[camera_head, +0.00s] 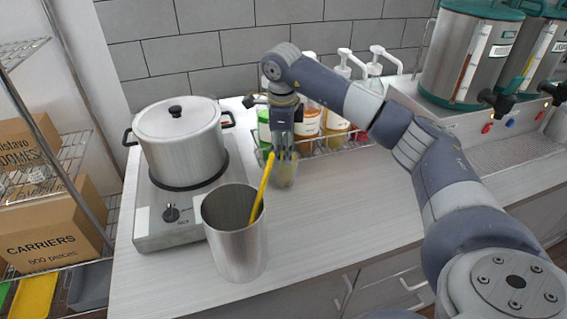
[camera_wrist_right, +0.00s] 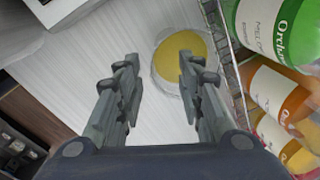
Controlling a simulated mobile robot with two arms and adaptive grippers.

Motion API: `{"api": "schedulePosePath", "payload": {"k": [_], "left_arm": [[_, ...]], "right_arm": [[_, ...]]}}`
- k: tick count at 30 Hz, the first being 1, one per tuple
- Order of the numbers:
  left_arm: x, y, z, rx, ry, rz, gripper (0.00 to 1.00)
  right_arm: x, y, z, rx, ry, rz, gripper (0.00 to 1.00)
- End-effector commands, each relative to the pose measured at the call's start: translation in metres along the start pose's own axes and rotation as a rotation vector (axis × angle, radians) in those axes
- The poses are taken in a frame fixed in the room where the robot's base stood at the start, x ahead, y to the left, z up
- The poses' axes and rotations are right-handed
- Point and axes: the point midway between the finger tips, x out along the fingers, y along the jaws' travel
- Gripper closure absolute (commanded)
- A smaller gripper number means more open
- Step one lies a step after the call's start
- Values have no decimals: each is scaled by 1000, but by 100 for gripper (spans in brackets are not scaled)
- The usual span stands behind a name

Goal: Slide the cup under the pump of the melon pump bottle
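A clear cup with yellow contents (camera_wrist_right: 181,52) stands on the counter in front of the bottle rack. In the head view the cup (camera_head: 287,177) is partly hidden by my right gripper (camera_head: 284,150). In the right wrist view my right gripper (camera_wrist_right: 158,75) is open and empty, and the cup is just beyond its fingertips, nearer the right finger. I cannot tell whether that finger touches it. The melon pump bottle with a green label (camera_wrist_right: 268,25) is in the rack; in the head view it (camera_head: 263,127) is mostly hidden behind my gripper. Its pump is not clearly visible. My left gripper is not in view.
A steel container (camera_head: 235,240) with a yellow utensil (camera_head: 262,188) stands near the counter's front edge. A pot (camera_head: 180,140) on a hot plate (camera_head: 160,238) is at left. Other pump bottles (camera_head: 308,120) fill the rack. Steel dispensers (camera_head: 465,55) stand at right. The counter middle is clear.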

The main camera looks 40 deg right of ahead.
Motion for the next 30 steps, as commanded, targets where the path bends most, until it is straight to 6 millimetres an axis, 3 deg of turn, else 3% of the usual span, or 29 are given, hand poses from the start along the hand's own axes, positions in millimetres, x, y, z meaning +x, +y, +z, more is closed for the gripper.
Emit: {"api": "schedulePosePath", "payload": {"k": [3, 9, 30], "left_arm": [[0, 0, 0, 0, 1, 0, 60], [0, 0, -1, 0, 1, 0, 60], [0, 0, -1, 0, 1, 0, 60]], "right_arm": [[-21, 0, 1, 0, -2, -1, 65], [-38, 0, 0, 0, 0, 0, 65], [-39, 0, 0, -1, 1, 1, 65]]}}
